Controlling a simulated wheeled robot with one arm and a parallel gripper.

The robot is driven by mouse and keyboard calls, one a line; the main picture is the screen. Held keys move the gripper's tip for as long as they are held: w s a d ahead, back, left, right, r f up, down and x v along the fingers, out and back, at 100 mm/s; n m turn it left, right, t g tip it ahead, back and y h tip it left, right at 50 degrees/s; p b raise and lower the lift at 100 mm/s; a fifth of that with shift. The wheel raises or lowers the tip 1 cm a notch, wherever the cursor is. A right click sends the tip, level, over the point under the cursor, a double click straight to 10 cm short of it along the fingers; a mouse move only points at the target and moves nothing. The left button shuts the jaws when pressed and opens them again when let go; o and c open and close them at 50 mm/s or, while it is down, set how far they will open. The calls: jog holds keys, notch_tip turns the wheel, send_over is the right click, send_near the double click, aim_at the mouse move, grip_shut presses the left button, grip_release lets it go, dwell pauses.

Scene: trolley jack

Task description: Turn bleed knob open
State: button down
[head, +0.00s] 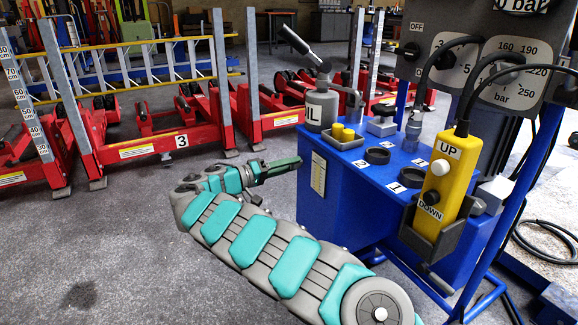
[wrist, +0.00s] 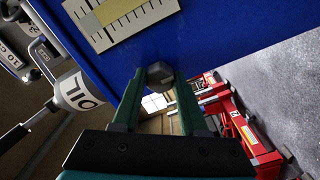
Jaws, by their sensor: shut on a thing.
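The bleed knob (wrist: 159,74) is a small dark faceted knob on the blue cabinet's side face, seen in the wrist view. My gripper (wrist: 160,82) has its two green fingers on either side of the knob and is shut on it. In the head view my gripper (head: 292,163) reaches the left face of the blue cabinet (head: 345,205), below the top edge. The knob is hidden there behind the fingers. A pale scale plate (head: 318,173) sits beside the fingertips; it also shows in the wrist view (wrist: 120,18).
On the cabinet top stand an OIL can (head: 321,108), a tray with yellow pieces (head: 343,136) and dark rings. A yellow UP/DOWN pendant (head: 444,185) hangs at the front. Red trolley jacks (head: 150,130) stand behind.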

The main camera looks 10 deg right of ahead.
jog(key=shift+c, duration=2.2)
grip_release()
jog(key=v, duration=0.7)
jog(key=shift+a+p, duration=0.35)
jog(key=shift+p, duration=0.1)
jog(key=shift+s, duration=0.1)
